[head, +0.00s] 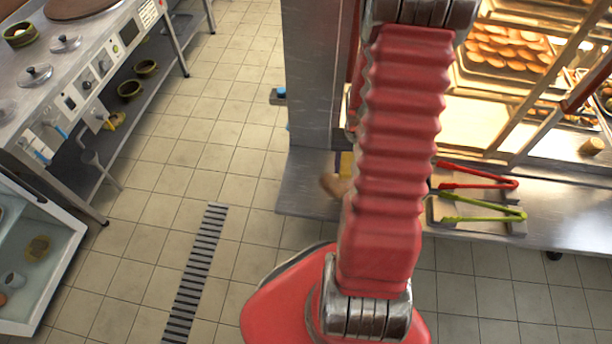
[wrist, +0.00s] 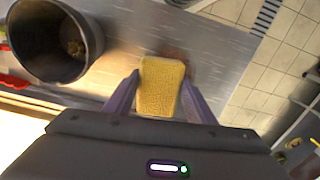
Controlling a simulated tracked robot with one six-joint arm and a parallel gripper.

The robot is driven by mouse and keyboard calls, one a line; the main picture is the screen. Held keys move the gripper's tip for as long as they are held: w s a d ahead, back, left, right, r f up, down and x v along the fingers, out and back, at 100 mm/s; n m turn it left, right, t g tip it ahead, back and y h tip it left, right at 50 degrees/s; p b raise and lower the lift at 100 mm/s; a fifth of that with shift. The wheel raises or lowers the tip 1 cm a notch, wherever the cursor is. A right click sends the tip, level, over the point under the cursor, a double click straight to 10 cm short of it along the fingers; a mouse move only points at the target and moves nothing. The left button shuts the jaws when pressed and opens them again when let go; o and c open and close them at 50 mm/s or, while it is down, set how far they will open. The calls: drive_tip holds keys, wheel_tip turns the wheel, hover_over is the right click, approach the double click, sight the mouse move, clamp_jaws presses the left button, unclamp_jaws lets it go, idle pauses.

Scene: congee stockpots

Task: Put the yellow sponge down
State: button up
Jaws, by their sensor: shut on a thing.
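The yellow sponge (wrist: 162,88) is a plain upright block in the middle of the wrist view. My gripper (wrist: 161,76) is shut on it, with one dark finger against each side. Below the sponge is a grey metal counter (wrist: 215,55); I cannot tell whether the sponge touches it. In the head view my red arm hides the gripper and most of what is under it. A small yellow patch (head: 346,163) shows at the arm's left edge, probably the sponge. The counter's bare left end (head: 304,190) also shows there.
A dark round container (wrist: 92,50) stands close to the left of the sponge. A brown blurred thing (head: 335,186) shows beside my arm. The tiled floor (head: 165,215) drops away left of the counter.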

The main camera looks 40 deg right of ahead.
drive_tip(key=w+a+r+n, duration=0.2)
drive_tip(key=w+a+r, duration=0.2)
drive_tip(key=w+a, duration=0.3)
drive_tip(key=w+a+r+n, duration=0.2)
drive_tip(key=w+a+r, duration=0.25)
drive_tip(key=w, duration=0.45)
drive_tip(key=w+a+r+n, duration=0.1)
drive_tip(key=w+a+r, duration=0.2)
drive_tip(key=a, duration=0.5)
drive_tip(key=w+a+r+n, duration=0.2)
drive_tip(key=w+a+r, duration=0.2)
drive_tip(key=a, duration=0.4)
drive_tip(key=shift+a+r, duration=0.15)
drive_tip(key=shift+r, duration=0.3)
drive_tip(key=shift+s, duration=0.15)
